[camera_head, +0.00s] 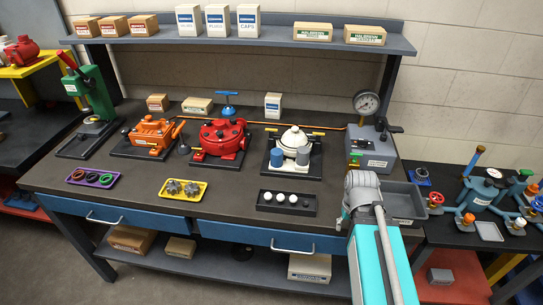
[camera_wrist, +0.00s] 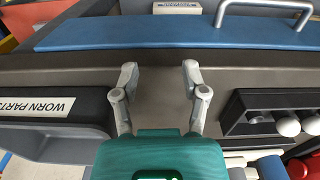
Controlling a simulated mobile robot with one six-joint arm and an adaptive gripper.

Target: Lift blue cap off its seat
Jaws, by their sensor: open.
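A white motor (camera_head: 293,143) sits on a black base at the right of the bench. Two short cylinders stand at its front, a blue one (camera_head: 276,158) and a greyer one (camera_head: 302,158); the blue one looks most like the blue cap, but I cannot be sure. A blue piece (camera_wrist: 271,168) shows at the bottom right edge in the wrist view, partly cut off. My gripper (camera_wrist: 160,72) is open and empty above the bench's front edge, to the right of the motor and apart from it. In the head view my arm hides its fingertips.
A black tray (camera_head: 269,208) with white balls lies before the motor. The grey worn parts bin (camera_wrist: 52,140) is beside my gripper. A red motor (camera_head: 222,144) stands left of the white one. A gauge unit (camera_head: 368,150) stands behind my arm.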

